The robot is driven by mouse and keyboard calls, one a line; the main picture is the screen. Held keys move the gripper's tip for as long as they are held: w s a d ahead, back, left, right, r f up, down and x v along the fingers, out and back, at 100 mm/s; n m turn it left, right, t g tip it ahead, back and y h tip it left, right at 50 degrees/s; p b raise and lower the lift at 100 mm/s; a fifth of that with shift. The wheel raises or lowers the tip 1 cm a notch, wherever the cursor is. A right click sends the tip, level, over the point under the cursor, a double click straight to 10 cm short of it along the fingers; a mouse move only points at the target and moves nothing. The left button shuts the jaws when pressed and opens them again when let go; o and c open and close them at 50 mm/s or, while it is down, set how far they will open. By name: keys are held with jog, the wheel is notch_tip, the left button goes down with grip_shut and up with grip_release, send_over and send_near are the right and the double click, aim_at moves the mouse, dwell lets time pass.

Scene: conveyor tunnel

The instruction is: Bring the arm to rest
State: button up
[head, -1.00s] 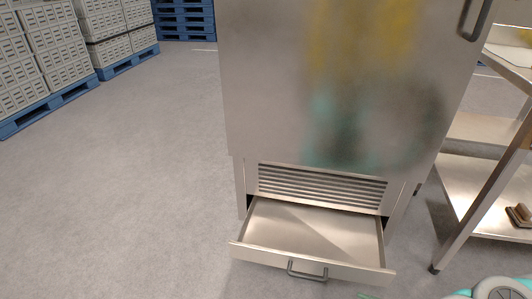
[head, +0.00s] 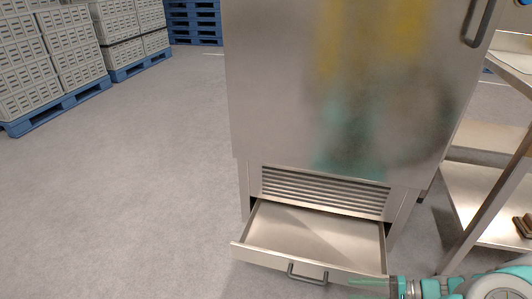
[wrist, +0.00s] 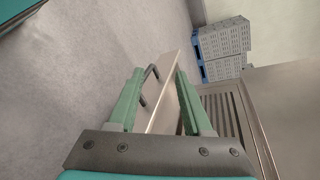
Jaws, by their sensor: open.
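My gripper (head: 368,284) shows at the bottom right of the head view, beside the right end of the drawer front. In the wrist view its two green fingers (wrist: 158,88) are apart, with nothing gripped. The open drawer (head: 312,238) is empty and sticks out from under the steel cabinet (head: 340,90). Its dark handle (head: 307,273) is on the front. In the wrist view the drawer front (wrist: 167,100) and its handle (wrist: 150,82) appear between and beyond the fingers. I cannot tell how far the fingers are from the drawer.
A steel shelf table (head: 487,200) stands close on the right, with a small brown object (head: 524,226) on its lower shelf. Stacked grey crates (head: 70,55) on blue pallets stand at the back left. The floor (head: 130,190) at left is clear.

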jog(key=s+a+r+n+g+h, duration=0.2)
jog(key=a+r+n+g, duration=0.15)
jog(key=a+r, duration=0.3)
jog(key=s+a+r+n+g+h, duration=0.25)
jog(key=a+r+g, duration=0.2)
jog(key=r, duration=0.25)
jog(key=s+r+n+t+h, duration=0.2)
jog(key=s+r+h, duration=0.7)
jog(key=s, duration=0.4)
jog(key=shift+s+r+n, duration=0.4)
jog(key=shift+r, duration=0.15)
jog(key=shift+d+h, duration=0.2)
jog(key=shift+h, duration=0.05)
